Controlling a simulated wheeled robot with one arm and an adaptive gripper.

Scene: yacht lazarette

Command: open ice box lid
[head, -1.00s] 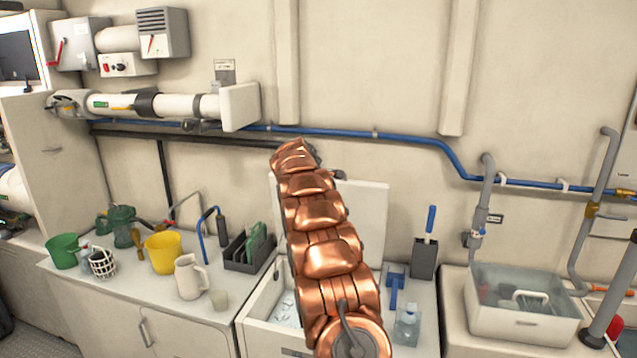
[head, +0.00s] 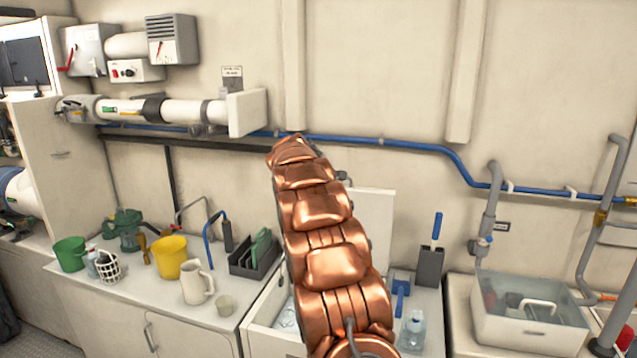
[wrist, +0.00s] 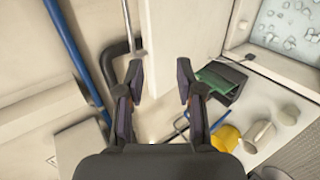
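The ice box (head: 262,337) stands in the counter, its white lid (head: 374,232) raised and standing upright at the back near the wall. Clear ice (head: 287,316) shows in the opening; my arm hides the middle of the box and part of the lid. In the wrist view the lid (wrist: 185,35) is a pale panel just beyond the fingertips, and ice (wrist: 285,22) shows at top right. My gripper (wrist: 160,72) is open, its two fingers apart with nothing held between them. I cannot tell whether it touches the lid. In the head view my arm hides the gripper.
Left of the box are a black caddy (head: 246,262), a white jug (head: 196,283), a yellow bucket (head: 169,257) and a green bucket (head: 69,254). To the right are a bottle (head: 413,331), a blue-handled tool (head: 437,228) and a clear-topped bin (head: 528,325). A blue pipe (head: 420,149) runs along the wall.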

